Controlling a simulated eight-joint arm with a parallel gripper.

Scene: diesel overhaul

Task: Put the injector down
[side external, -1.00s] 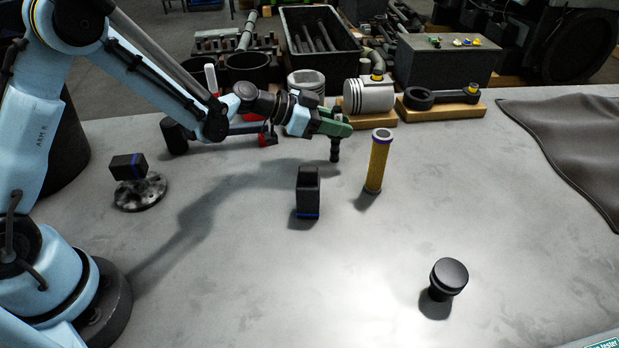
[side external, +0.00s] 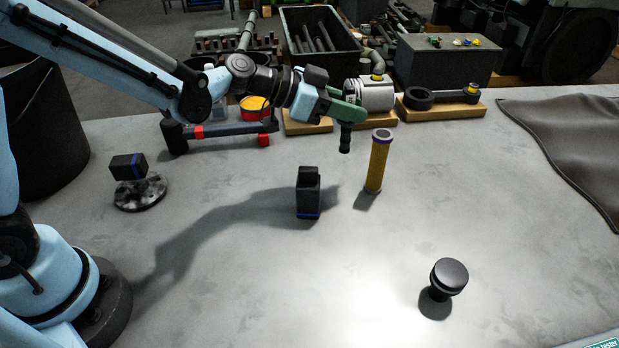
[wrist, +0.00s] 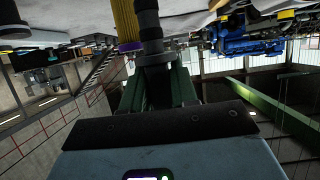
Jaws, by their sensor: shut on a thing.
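My gripper (side external: 346,112) has green jaws shut on a small black cylindrical injector (side external: 345,139). The injector hangs upright below the jaws, above the grey tabletop and behind the yellow filter cylinder. In the wrist view the injector (wrist: 150,30) stands out between the green jaws (wrist: 158,88), with the picture upside down. Its upper part is hidden by the jaws in the side view.
A black block (side external: 308,194), a black knob-like part (side external: 449,276) and a speckled disc (side external: 138,193) stand on the table (side external: 240,290). A piston (side external: 376,94) lies behind. The front middle is clear.

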